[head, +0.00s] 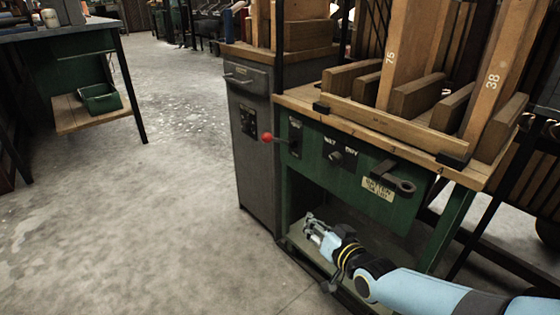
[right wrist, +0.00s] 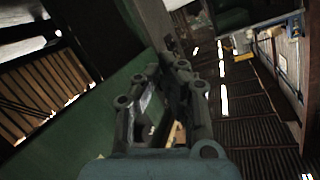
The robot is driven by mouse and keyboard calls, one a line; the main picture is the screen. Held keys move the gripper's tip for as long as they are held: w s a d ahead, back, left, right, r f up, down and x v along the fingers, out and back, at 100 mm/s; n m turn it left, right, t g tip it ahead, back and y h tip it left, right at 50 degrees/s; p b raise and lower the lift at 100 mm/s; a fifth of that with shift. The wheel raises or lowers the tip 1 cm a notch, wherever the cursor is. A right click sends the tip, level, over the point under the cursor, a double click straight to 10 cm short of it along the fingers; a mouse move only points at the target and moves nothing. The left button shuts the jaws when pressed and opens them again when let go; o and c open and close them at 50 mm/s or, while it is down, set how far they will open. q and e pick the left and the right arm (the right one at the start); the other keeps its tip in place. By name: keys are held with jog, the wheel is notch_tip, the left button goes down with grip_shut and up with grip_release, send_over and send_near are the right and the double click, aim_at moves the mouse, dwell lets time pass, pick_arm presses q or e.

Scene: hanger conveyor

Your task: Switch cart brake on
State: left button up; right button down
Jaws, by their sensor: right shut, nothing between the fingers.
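A green cart or bench (head: 405,215) with a wooden top stands at the right in the head view. Its front panel carries a lever with a red ball (head: 267,137) at the left end, a dark knob (head: 336,157) in the middle, and a black handle with a ring end (head: 404,187) at the right. I cannot tell which of these is the brake. My right gripper (head: 309,222) is shut and empty, low in front of the panel, below the red ball and knob, apart from them. The right wrist view shows its fingers (right wrist: 168,75) beside a green surface (right wrist: 62,135).
Wooden boards and blocks (head: 420,90) fill the bench top. A grey cabinet (head: 253,165) adjoins its left side. A dark table (head: 65,32) with a green bin (head: 100,98) on its lower shelf stands at the far left. The concrete floor between is clear.

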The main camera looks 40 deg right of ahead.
pick_arm(q)
jog(key=w+d+r+b, duration=0.1)
jog(key=w+r+b, duration=0.2)
jog(key=r+b, duration=0.2)
jog(key=shift+w+d, duration=0.25)
pick_arm(e)
jog(key=w+d+r+m+t+h, duration=0.1)
jog(key=w+r+m+t+h, duration=0.1)
jog(key=r, duration=0.6)
jog(key=w+d+r+m+t+h, duration=0.2)
jog(key=w+r+m+t, duration=0.1)
jog(key=w+r, duration=0.3)
notch_tip(320, 180, up, 2)
jog(key=shift+d+m+t, duration=0.15)
jog(key=shift+m+t, duration=0.25)
jog(key=shift+t, duration=0.4)
jog(key=shift+w, duration=0.1)
pick_arm(q)
jog(key=w+d+r+t+b, duration=0.1)
jog(key=w+d+r+b, duration=0.1)
jog(key=w+r+b, duration=0.1)
notch_tip(320, 180, up, 3)
jog(key=shift+w+f+t+h+b, duration=0.2)
jog(key=shift+w+t+h+b, duration=0.15)
jog(key=shift+b, duration=0.45)
pick_arm(e)
jog(key=w, duration=0.9)
jog(key=shift+w+r, duration=0.2)
jog(key=shift+r, duration=0.15)
